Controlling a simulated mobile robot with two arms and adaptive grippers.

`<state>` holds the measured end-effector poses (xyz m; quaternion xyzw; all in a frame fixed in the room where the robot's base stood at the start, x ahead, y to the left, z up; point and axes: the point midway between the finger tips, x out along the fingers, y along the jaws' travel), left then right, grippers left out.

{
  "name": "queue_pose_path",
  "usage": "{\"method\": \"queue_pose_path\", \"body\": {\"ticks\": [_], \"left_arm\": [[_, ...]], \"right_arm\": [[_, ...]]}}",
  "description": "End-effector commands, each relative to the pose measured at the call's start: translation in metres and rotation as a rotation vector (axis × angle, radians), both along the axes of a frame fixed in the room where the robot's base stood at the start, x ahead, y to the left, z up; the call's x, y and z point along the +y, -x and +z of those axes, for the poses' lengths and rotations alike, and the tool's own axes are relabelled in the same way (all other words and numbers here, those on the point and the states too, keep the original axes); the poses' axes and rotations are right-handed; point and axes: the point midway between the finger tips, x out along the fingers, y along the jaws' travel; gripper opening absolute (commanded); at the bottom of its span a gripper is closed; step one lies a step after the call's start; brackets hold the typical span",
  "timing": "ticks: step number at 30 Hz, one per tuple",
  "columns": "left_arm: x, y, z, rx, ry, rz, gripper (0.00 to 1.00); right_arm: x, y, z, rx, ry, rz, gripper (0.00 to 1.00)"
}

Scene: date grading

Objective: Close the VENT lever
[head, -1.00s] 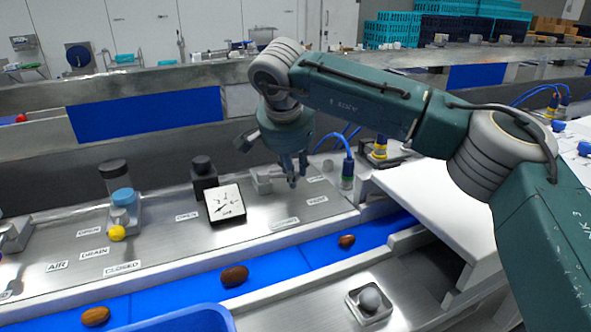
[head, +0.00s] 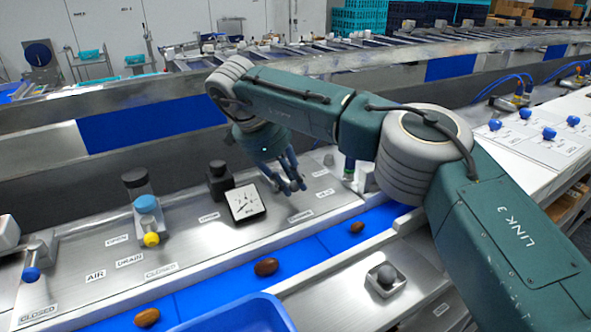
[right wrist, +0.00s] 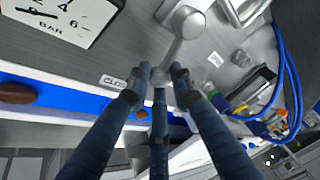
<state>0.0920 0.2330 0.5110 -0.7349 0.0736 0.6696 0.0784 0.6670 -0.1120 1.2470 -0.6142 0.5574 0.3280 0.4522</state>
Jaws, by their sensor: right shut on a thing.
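The VENT lever shows in the right wrist view as a grey arm (right wrist: 172,55) running down from a round metal pivot (right wrist: 186,20). Its free end lies between the fingers of my right gripper (right wrist: 160,82), which are shut on it. A CLOSED label (right wrist: 113,82) is on the steel panel just left of the fingers. In the head view my right gripper (head: 292,186) is low over the panel, right of the pressure gauge (head: 246,202), and hides most of the lever. The VENT label (head: 325,193) is right of the fingertips. My left gripper is not in view.
A yellow-knobbed lever (head: 151,239) and a blue-knobbed lever (head: 31,274) stand further left. A blue belt (head: 220,282) with dates runs in front of the panel. A blue crate (head: 262,306) is at the bottom. Blue hoses (right wrist: 288,75) hang right of my gripper.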

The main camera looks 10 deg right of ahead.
Motion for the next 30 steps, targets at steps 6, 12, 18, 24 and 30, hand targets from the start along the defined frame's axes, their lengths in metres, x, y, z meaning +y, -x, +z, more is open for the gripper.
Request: {"method": "queue_pose_path", "body": {"ticks": [6,12,18,24,30], "left_arm": [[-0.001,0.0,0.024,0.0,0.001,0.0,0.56],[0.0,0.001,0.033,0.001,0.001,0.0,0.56],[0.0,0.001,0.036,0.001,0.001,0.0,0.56],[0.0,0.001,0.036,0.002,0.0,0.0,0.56],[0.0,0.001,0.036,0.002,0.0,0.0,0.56]], "right_arm": [[0.008,0.003,0.004,0.002,-0.003,-0.133,0.0],[0.011,0.003,0.002,0.0,-0.004,-0.206,0.0],[0.012,0.003,0.001,-0.002,-0.005,-0.237,0.0],[0.012,0.002,0.001,-0.003,-0.006,-0.241,0.0],[0.012,0.002,0.001,-0.003,-0.007,-0.24,0.0]]}}
